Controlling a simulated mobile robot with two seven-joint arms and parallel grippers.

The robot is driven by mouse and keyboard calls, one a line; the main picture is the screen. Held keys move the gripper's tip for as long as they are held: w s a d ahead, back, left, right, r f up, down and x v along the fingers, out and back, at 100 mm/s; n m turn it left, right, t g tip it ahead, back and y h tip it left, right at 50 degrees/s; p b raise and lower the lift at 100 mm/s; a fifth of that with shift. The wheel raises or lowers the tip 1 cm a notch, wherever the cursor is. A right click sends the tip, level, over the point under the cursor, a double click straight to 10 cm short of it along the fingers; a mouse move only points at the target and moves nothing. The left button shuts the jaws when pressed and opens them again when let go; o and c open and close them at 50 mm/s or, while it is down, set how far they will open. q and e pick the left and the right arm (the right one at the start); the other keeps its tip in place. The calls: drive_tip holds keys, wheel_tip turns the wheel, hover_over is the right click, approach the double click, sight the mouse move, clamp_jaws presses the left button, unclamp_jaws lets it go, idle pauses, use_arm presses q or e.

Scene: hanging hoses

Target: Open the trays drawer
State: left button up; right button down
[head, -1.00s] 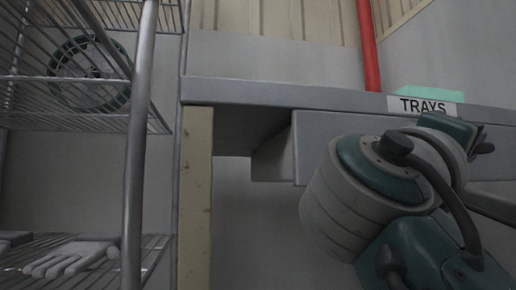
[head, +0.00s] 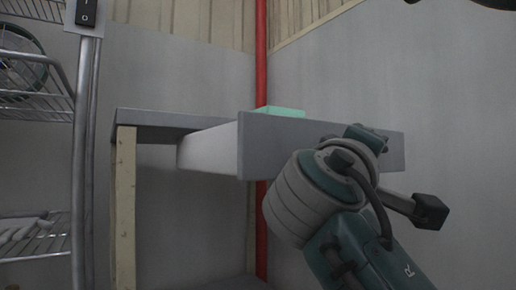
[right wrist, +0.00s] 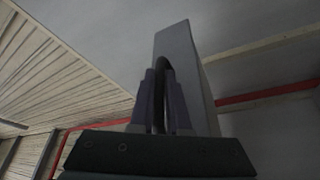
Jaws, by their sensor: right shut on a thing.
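The trays drawer (head: 276,140) stands pulled out of the grey table, with its pale side wall visible from the table to the front panel. In the right wrist view, my right gripper (right wrist: 160,100) is shut on the drawer's dark handle (right wrist: 166,66), against the grey front panel (right wrist: 186,70). In the head view, my right arm reaches up from the lower right and hides the handle and the fingers. The TRAYS label is not visible now. My left gripper is not in view.
The grey table (head: 150,119) has a beige leg (head: 125,200) at its left. A green object (head: 281,111) shows behind the drawer front. A red pipe (head: 262,60) runs up the wall. A wire shelf rack (head: 75,170) with a glove stands at the left.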

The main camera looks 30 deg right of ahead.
sight(292, 152)
idle(0.3)
drive_tip(key=c, duration=0.9)
unclamp_jaws()
drive_tip(key=shift+s+a+f, duration=0.1)
drive_tip(key=shift+s+a, duration=0.05)
drive_tip(key=shift+a, duration=0.25)
drive_tip(key=p+v, duration=0.2)
drive_tip(key=v, duration=0.7)
